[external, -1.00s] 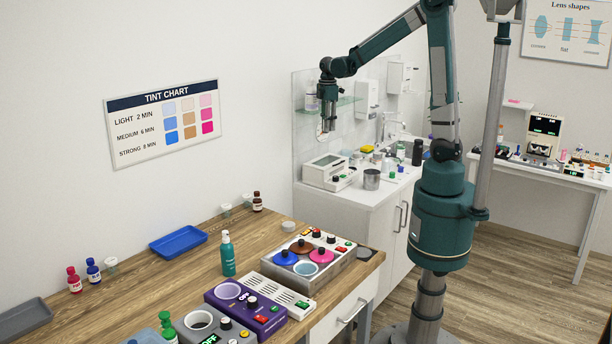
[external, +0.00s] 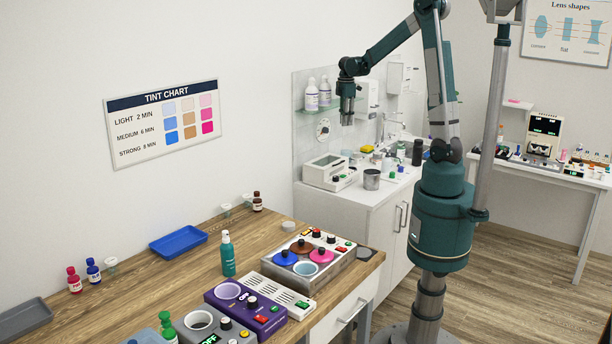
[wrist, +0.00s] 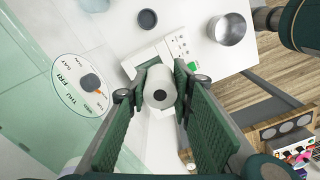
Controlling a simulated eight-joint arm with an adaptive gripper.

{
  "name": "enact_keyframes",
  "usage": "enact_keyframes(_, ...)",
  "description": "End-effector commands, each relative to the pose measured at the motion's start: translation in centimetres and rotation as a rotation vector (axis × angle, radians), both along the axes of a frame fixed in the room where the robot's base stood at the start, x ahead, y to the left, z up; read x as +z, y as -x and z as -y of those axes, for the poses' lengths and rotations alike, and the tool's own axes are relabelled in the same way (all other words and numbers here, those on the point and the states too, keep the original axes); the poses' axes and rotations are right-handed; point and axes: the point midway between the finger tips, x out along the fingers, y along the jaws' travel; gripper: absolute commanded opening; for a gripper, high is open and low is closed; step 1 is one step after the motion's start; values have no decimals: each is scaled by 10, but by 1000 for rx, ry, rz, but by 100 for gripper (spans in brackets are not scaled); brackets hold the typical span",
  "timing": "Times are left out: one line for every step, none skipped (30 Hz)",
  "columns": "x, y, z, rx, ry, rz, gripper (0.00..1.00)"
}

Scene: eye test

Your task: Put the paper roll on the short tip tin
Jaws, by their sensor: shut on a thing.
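My gripper (external: 347,118) is up in the air over the white counter, pointing down. In the wrist view its two green-padded fingers (wrist: 160,95) are shut on a white paper roll (wrist: 160,88) with a dark core. I cannot make out the roll in the external view. A plain steel tin (external: 372,180) stands on the counter, to the right of and below my gripper. It also shows in the wrist view (wrist: 232,28), at the upper right, apart from the roll. No label is readable, so I cannot tell whether it is the short tip tin.
A white device (external: 326,171) with buttons stands on the counter, beneath the roll in the wrist view. The wall holds a weekday dial (external: 323,128) and a glass shelf with two bottles (external: 318,93). A small dark cup (wrist: 147,18) is near the wrist view's top.

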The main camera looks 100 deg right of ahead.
Motion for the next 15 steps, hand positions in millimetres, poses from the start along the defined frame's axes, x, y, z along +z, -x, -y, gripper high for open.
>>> enact_keyframes(-1, 7, 7, -7, 0, 0, 12)
enact_keyframes(-2, 11, 10, -9, 0, 0, 12)
enact_keyframes(-3, 16, 15, -12, 0, 0, 12)
enact_keyframes(-4, 20, 19, -14, 0, 0, 12)
enact_keyframes(-5, 24, 22, -17, 0, 0, 12)
enact_keyframes(-6, 30, 27, -20, 0, 0, 12)
enact_keyframes(-7, 34, 31, -23, 0, 0, 12)
enact_keyframes(-7, 39, 34, -26, 0, 0, 12)
enact_keyframes(-9, 45, 39, -30, 0, 0, 12)
enact_keyframes(-10, 49, 43, -32, 0, 0, 12)
enact_keyframes(-11, 54, 47, -36, 0, 0, 12)
enact_keyframes(-13, 61, 53, -41, 0, 0, 12)
enact_keyframes(-14, 65, 57, -45, 0, 0, 12)
enact_keyframes(-15, 71, 61, -48, 0, 0, 12)
enact_keyframes(-17, 79, 67, -54, 0, 0, 12)
